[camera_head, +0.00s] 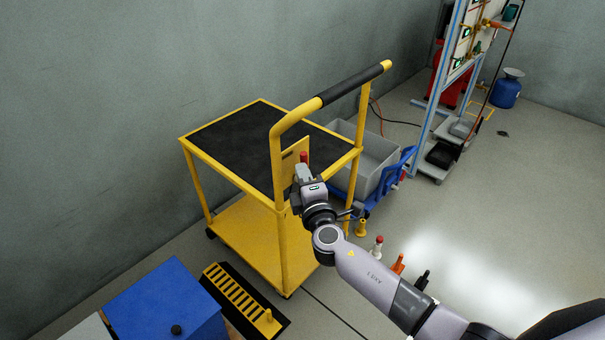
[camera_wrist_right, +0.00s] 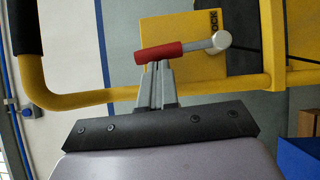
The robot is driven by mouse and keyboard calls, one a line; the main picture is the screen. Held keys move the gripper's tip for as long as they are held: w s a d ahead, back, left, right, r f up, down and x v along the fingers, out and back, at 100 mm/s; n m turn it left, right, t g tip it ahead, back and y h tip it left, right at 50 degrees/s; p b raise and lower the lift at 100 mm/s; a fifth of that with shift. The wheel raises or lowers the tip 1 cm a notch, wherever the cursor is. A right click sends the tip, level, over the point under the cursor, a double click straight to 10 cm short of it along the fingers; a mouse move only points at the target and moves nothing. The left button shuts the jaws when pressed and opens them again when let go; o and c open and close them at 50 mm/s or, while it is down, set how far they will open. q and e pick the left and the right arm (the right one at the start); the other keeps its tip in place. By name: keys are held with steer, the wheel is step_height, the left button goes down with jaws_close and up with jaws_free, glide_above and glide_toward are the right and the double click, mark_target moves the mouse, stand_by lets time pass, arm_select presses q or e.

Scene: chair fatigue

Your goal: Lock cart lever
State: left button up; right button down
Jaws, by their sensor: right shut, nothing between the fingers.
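The yellow cart (camera_head: 240,237) stands against the wall with a black top and a push handle. Its lock lever has a red grip (camera_wrist_right: 158,52) and a silver shaft ending at a round pale pivot (camera_wrist_right: 221,40), over a yellow plate (camera_wrist_right: 180,30) with partly readable lettering. In the head view only the red grip (camera_head: 304,156) shows, just above my right gripper (camera_head: 303,172). My right gripper is shut and empty; in the wrist view its fingertips (camera_wrist_right: 157,66) are right at the red grip. I cannot tell whether they touch. My left gripper is not in view.
A grey bin on a blue trolley (camera_head: 372,165) stands behind the cart. Several small coloured pieces (camera_head: 398,265) stand on the floor beside my right arm. A blue box (camera_head: 165,305) and a yellow slotted rack (camera_head: 240,296) are at front left. Open floor lies at right.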

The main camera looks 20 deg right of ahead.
arm_select(q)
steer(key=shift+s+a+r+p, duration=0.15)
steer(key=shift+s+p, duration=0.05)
steer(key=shift+p, duration=0.1)
arm_select(e)
steer(key=shift+w+d+r, duration=0.15)
steer(key=shift+d+r, duration=0.05)
steer(key=m+g+p, duration=0.1)
steer(key=p, duration=0.1)
steer(key=w+d+r+m+p, duration=0.1)
steer(key=p, duration=0.1)
steer(key=shift+d+r+g, duration=0.1)
steer(key=shift+d+g, duration=0.1)
steer(key=shift+g, duration=0.2)
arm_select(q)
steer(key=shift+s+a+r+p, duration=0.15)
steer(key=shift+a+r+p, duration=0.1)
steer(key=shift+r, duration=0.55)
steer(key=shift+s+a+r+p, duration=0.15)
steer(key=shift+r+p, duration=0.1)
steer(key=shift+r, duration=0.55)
arm_select(e)
steer(key=w+d+f+m+g, duration=0.1)
steer(key=w+d+m, duration=0.1)
steer(key=d, duration=0.3)
steer(key=shift+w+f+y, duration=0.35)
steer(key=shift+w+y, duration=0.05)
steer(key=shift+w, duration=0.2)
steer(key=shift+d, duration=0.15)
